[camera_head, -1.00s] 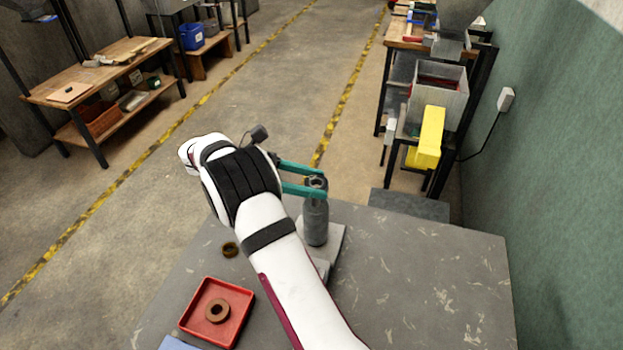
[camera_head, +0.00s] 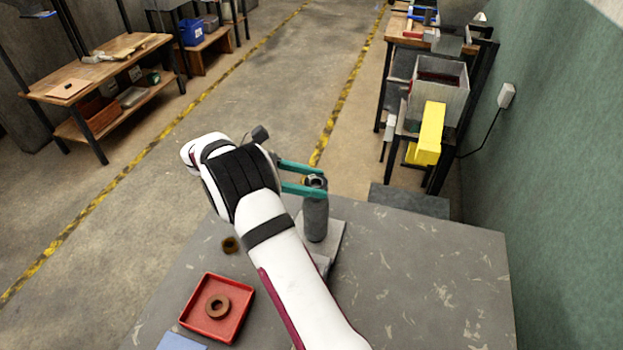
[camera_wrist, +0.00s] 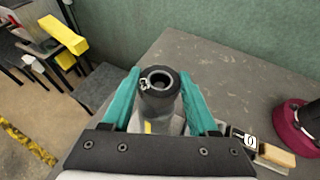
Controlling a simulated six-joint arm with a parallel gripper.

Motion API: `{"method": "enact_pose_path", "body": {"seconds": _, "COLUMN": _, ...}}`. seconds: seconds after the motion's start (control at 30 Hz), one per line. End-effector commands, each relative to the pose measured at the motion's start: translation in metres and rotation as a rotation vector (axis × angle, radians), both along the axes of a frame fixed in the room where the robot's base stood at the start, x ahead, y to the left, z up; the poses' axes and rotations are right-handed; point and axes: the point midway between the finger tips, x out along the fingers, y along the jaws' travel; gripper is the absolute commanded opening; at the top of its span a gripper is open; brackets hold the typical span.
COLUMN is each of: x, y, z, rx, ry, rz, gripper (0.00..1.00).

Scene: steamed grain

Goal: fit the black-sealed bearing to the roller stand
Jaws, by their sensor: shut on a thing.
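The roller stand (camera_head: 316,220) is a grey upright cylinder on a pale base near the table's far edge. In the wrist view the stand (camera_wrist: 157,108) rises between my fingers. The black-sealed bearing (camera_wrist: 160,81) is a dark ring with a light inner ring, at the stand's top; it also shows in the head view (camera_head: 316,180). My gripper (camera_head: 318,184) has teal fingers, one on each side of the ring, and is shut on it. Whether the bearing is fully seated I cannot tell.
A red tray (camera_head: 243,321) holding a brown ring (camera_head: 217,306) lies at the table's front left. A dark brass-coloured ring (camera_head: 230,245) lies behind it. A blue item (camera_head: 181,343) shows at the front edge. The table's right side (camera_head: 430,270) is clear.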

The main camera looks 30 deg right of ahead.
Motion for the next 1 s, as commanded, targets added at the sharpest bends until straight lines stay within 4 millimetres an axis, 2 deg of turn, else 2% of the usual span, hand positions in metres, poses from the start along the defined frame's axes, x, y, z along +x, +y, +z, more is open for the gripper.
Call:
{"method": "enact_pose_path", "body": {"seconds": 0.73, "x": 0.0, "y": 0.0, "z": -0.0082, "rx": 0.0, "ry": 0.0, "rz": 0.0, "gripper": 0.0}}
{"method": "enact_pose_path", "body": {"seconds": 0.77, "x": 0.0, "y": 0.0, "z": -0.0082, "rx": 0.0, "ry": 0.0, "rz": 0.0, "gripper": 0.61}}
{"method": "enact_pose_path", "body": {"seconds": 0.93, "x": 0.0, "y": -0.0001, "z": -0.0082, "rx": 0.0, "ry": 0.0, "rz": 0.0, "gripper": 0.92}}
{"method": "enact_pose_path", "body": {"seconds": 1.0, "x": -0.0001, "y": 0.0, "z": -0.0082, "rx": 0.0, "ry": 0.0, "rz": 0.0, "gripper": 0.95}}
